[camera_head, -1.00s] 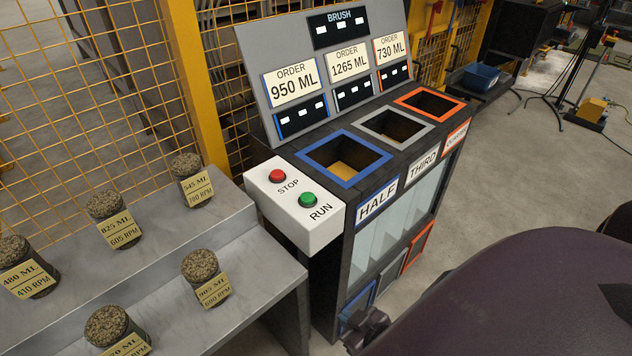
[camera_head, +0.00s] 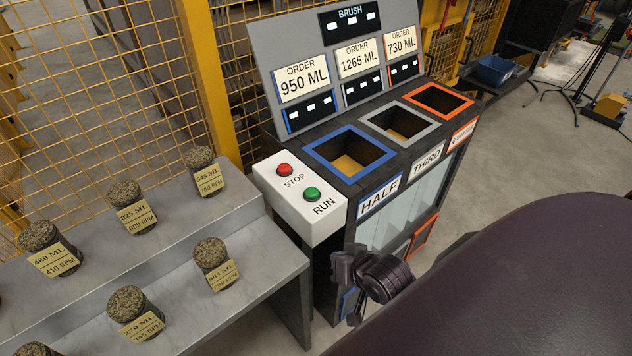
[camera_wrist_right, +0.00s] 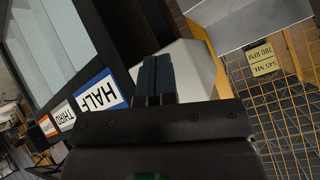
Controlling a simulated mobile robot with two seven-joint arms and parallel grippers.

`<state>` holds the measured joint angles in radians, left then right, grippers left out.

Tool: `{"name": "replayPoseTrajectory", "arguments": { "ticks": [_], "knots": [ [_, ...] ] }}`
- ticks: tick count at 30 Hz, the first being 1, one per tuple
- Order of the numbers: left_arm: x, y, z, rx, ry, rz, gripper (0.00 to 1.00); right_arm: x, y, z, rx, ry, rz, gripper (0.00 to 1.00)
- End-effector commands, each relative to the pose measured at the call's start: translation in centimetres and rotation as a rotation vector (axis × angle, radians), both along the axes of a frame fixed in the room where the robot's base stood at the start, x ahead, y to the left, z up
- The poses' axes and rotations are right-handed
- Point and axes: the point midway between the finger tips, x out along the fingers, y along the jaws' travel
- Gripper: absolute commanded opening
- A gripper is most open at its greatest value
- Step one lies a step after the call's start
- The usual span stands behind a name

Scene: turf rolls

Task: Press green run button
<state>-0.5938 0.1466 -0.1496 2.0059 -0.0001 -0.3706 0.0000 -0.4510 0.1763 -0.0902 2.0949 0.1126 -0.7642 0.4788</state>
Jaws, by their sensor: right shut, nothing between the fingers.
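The green RUN button (camera_head: 312,194) sits on top of a white control box (camera_head: 325,231), near its front right corner. The red STOP button (camera_head: 284,170) is behind it to the left. My right gripper (camera_head: 344,272) is in front of the machine, lower than the box top and just right of the box in the picture, apart from the button. In the right wrist view its two dark fingers (camera_wrist_right: 155,78) are together with nothing between them. The white box (camera_wrist_right: 190,62) shows behind them there; both buttons are hidden in that view. My left gripper is out of view.
The machine has blue (camera_head: 378,171), grey (camera_head: 427,133) and orange (camera_head: 464,108) framed openings beside the box. An order panel (camera_head: 290,52) rises behind. A stepped grey bench (camera_head: 170,290) with several labelled sample cylinders stands left. The space above the box is clear.

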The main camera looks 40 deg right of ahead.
Motion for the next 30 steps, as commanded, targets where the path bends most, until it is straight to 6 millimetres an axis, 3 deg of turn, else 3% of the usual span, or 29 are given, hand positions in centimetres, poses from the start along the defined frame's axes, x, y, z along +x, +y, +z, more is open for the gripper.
{"name": "replayPoseTrajectory", "arguments": {
  "ticks": [1, 3, 8, 18, 24, 30],
  "knots": [
    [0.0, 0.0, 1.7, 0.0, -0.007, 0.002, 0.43, 1.3, -0.2, 2.8, 0.076, 0.005, -0.056, 0.0],
    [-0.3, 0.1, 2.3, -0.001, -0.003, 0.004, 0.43, 2.5, -0.6, 4.6, 0.194, 0.03, -0.145, 0.0],
    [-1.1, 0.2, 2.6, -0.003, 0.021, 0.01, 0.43, 5.0, -1.1, 8.0, 0.441, 0.071, -0.335, 0.0],
    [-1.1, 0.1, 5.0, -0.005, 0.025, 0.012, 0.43, 10.5, -2.0, 15.3, 0.953, 0.152, -0.739, 0.0],
    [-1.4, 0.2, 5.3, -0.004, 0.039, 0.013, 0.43, 13.2, -2.4, 19.0, 1.213, 0.203, -0.948, 0.0],
    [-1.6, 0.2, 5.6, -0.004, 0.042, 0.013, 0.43, 14.4, -2.6, 20.7, 1.341, 0.231, -1.055, 0.0]
  ]
}}
